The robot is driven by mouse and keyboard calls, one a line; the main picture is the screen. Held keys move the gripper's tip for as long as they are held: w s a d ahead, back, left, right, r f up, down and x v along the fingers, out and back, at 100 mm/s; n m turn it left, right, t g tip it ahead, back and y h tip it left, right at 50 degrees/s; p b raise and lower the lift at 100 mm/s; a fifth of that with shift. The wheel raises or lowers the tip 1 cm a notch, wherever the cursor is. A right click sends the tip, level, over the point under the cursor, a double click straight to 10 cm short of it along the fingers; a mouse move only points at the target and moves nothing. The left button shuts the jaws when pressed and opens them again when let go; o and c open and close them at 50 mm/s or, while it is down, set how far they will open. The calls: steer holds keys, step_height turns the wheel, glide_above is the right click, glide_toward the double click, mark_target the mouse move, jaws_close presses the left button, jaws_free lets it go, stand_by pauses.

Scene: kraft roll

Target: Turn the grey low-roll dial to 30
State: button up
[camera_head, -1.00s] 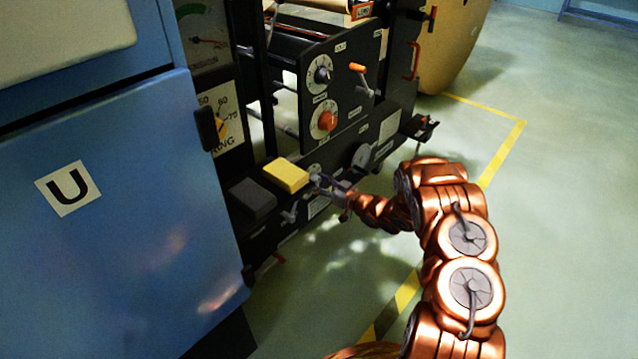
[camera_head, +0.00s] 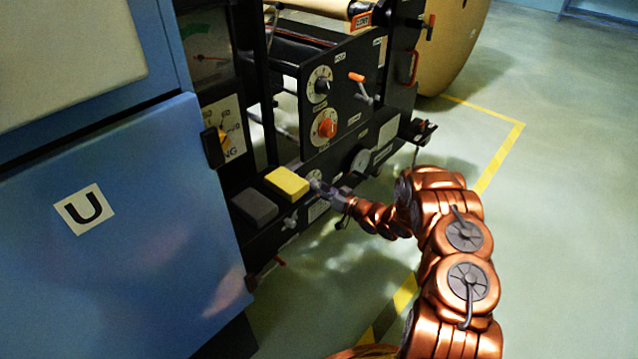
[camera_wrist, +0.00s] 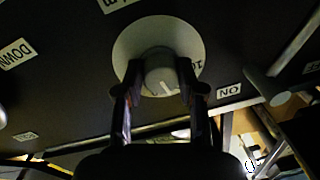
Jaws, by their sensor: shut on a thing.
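The grey dial (camera_wrist: 161,77) is a round knob with a pale pointer line on a light round scale plate (camera_wrist: 140,38). In the wrist view my gripper (camera_wrist: 160,88) has one finger on each side of the knob and is shut on it. Part of a number shows at the plate's right side; the rest of the scale is hidden or too dark to read. In the head view my gripper (camera_head: 322,188) is at the low front panel, just right of the yellow block, and it hides most of the dial.
A yellow block (camera_head: 287,182) and a dark grey block (camera_head: 255,206) sit left of my gripper. Above are a black knob (camera_head: 321,87), a red knob (camera_head: 327,128) and an orange-handled lever (camera_head: 357,77). A blue cabinet door (camera_head: 130,230) stands at left. Floor at right is clear.

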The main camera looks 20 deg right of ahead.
steer(key=m+p, duration=0.4)
steer(key=m, duration=0.2)
steer(key=shift+s+a+m+t, duration=0.1)
steer(key=shift+m+t, duration=0.2)
stand_by(0.4)
steer(key=o, duration=1.1)
steer(key=v, duration=1.2)
